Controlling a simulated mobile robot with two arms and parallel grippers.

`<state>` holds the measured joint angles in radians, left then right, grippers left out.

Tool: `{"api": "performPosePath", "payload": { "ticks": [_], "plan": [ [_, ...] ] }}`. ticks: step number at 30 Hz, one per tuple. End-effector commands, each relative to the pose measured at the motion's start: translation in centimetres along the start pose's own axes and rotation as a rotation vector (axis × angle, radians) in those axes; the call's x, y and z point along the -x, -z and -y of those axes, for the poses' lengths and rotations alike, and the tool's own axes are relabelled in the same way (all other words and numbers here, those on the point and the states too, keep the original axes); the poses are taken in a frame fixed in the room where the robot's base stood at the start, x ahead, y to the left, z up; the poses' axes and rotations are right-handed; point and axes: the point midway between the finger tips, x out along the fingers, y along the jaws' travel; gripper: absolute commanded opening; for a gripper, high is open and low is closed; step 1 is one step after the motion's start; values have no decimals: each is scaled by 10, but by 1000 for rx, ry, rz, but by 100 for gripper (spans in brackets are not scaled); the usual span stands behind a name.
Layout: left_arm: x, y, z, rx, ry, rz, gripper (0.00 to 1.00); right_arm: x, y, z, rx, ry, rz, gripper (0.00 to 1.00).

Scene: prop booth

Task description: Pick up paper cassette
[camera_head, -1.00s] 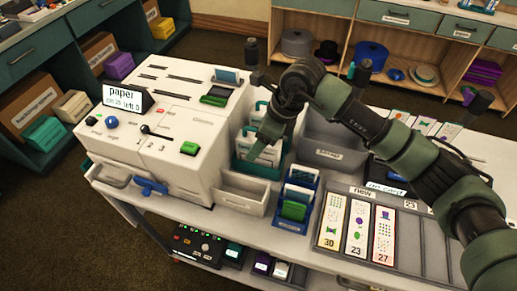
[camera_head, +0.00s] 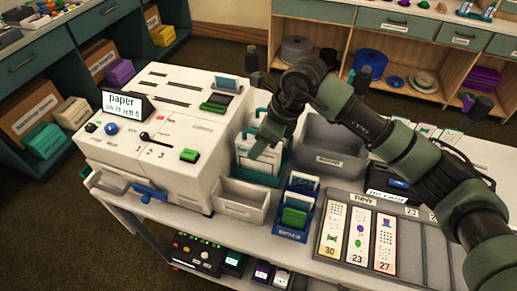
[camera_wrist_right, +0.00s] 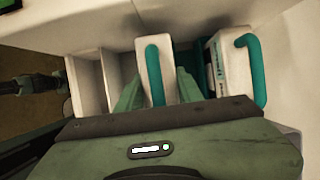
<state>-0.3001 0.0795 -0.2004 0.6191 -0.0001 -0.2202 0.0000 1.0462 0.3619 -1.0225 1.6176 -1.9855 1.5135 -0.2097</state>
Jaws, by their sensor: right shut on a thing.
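White paper cassettes with teal hooked handles stand in a teal rack (camera_head: 256,178) beside the white machine in the head view. My right gripper (camera_head: 262,142) reaches down into this rack from above. In the right wrist view, its green fingers (camera_wrist_right: 157,90) are shut on one white paper cassette (camera_wrist_right: 142,72), one finger on each side of it. A second white cassette (camera_wrist_right: 232,82) stands to its right, outside the fingers. The held cassette's lower part is hidden by the gripper body. My left gripper does not show in the head view.
The white machine (camera_head: 160,135) with a "paper" display (camera_head: 127,102) stands close on the left. An empty light bin (camera_head: 241,200), a blue rack (camera_head: 297,205) and a grey bin (camera_head: 328,150) stand close by. A card tray (camera_head: 410,240) lies on the right.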

Motion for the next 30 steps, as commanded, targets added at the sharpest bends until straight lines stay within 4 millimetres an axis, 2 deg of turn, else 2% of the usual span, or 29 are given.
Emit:
{"api": "performPosePath", "payload": {
  "ticks": [8,18,24,30],
  "plan": [
    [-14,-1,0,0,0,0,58,50,-22,1,4,6,5,0],
    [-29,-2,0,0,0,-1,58,129,-54,0,3,5,4,0],
    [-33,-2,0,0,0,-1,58,159,-66,0,2,4,1,0],
    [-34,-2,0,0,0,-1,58,170,-71,0,1,2,1,0]
  ]
}}
